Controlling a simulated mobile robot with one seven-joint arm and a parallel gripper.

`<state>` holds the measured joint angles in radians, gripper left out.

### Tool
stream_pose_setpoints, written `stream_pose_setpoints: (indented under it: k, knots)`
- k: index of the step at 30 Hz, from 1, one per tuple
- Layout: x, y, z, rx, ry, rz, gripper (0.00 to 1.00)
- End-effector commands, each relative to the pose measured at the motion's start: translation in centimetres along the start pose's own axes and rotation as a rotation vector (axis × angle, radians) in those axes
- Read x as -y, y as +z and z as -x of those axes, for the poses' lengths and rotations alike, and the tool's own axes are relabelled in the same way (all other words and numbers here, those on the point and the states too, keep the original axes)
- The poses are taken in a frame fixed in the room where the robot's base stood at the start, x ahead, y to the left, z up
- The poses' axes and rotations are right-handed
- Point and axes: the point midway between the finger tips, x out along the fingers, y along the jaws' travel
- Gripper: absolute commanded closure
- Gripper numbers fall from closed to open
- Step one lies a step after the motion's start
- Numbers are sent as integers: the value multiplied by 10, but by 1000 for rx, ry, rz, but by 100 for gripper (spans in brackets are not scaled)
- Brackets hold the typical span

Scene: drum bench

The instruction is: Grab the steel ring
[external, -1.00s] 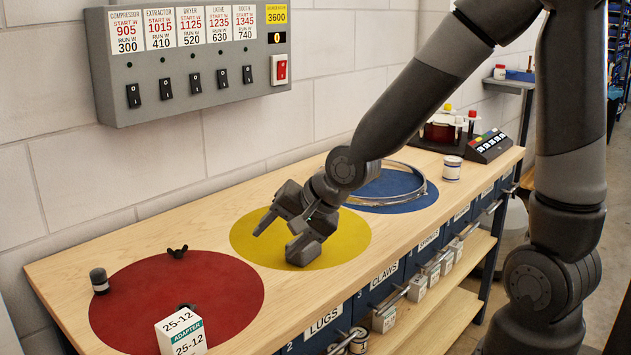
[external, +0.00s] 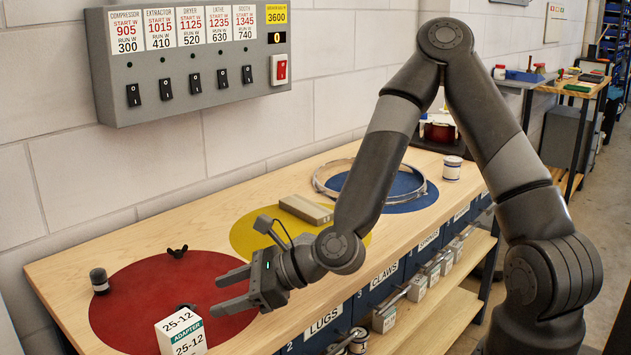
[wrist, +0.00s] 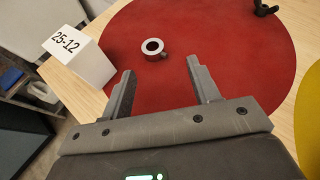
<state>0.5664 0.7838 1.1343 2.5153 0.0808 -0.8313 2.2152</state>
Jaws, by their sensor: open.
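A small steel ring (wrist: 152,47) with a little knob on its side lies on the red circle in the wrist view. In the external view it is a small dark shape (external: 186,307) just behind the white box, partly hidden. A much larger metal hoop (external: 320,184) lies around the blue circle at the back. My gripper (external: 218,294) is open and empty above the front of the red circle. In the wrist view its two fingers (wrist: 158,68) point toward the small ring, which lies beyond the fingertips and between their lines, nearer the left finger.
A white box (external: 180,332) marked 25-12 stands left of the small ring in the wrist view, close to the left finger. A grey-tan block (external: 306,209) lies on the yellow circle.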

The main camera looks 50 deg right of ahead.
Motion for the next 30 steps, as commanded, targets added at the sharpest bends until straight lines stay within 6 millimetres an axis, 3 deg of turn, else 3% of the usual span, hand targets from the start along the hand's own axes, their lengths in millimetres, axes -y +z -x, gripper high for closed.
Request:
stream_pose_setpoints:
  k: [8,16,24,30]
  knots:
    - [-8,4,-3,39,23,-123,44]
    - [-9,5,-26,38,23,-119,44]
    - [-10,6,-63,37,23,-118,44]
    - [-10,6,-72,37,23,-118,44]
